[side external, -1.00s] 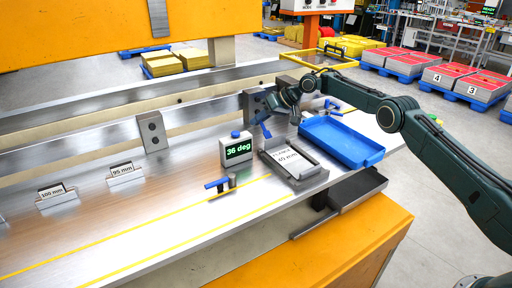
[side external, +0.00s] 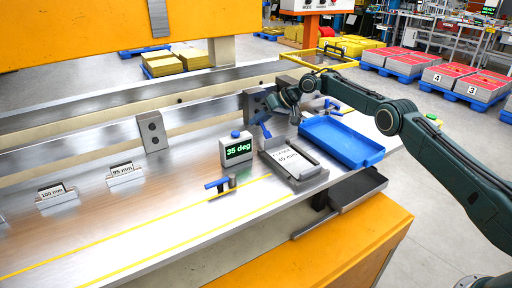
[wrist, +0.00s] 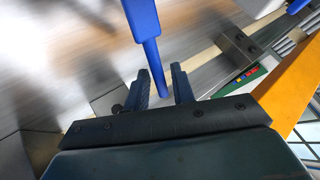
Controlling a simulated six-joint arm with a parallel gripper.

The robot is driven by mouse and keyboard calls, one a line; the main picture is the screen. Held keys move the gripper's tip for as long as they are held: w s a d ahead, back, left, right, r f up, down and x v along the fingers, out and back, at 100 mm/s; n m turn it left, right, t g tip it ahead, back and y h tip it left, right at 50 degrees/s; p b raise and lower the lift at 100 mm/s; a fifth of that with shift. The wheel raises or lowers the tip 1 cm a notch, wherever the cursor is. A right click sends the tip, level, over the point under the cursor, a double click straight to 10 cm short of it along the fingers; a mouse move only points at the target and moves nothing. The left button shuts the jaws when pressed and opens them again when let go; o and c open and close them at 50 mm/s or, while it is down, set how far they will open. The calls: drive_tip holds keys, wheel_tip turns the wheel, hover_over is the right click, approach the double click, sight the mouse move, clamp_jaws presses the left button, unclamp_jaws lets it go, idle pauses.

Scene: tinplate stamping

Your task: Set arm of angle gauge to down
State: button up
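The angle gauge's display box (side external: 238,150) reads 35 deg in the side view. A blue arm (side external: 264,125) slants beside the upright steel block (side external: 252,106), just left of my gripper (side external: 276,104). I take it for the gauge's arm; its pivot is hard to make out. In the wrist view a blue tapered rod (wrist: 144,25) reaches down between the two fingers of my gripper (wrist: 161,72). The fingers stand apart, with a gap at the right of the rod. The left finger is very near the rod; I cannot tell whether it touches.
A blue tray (side external: 343,139) lies right of the plate holder marked 40 mm (side external: 291,160). A small blue-handled clamp (side external: 222,184) stands in front of the display box. Blocks marked 95 mm (side external: 124,174) and 100 mm (side external: 55,195) stand left. The front left bed is clear.

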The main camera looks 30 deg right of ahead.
drive_tip(key=shift+r, duration=0.1)
drive_tip(key=v, duration=1.3)
drive_tip(key=shift+s+d, duration=0.2)
drive_tip(key=shift+r, duration=0.1)
clamp_jaws()
drive_tip(key=s+a+r+n+h, duration=0.4)
drive_tip(key=n, duration=1.2)
drive_tip(key=shift+s+a+r+n+t+h, duration=0.2)
drive_tip(key=shift+n+t+h, duration=0.1)
drive_tip(key=shift+t+h, duration=0.1)
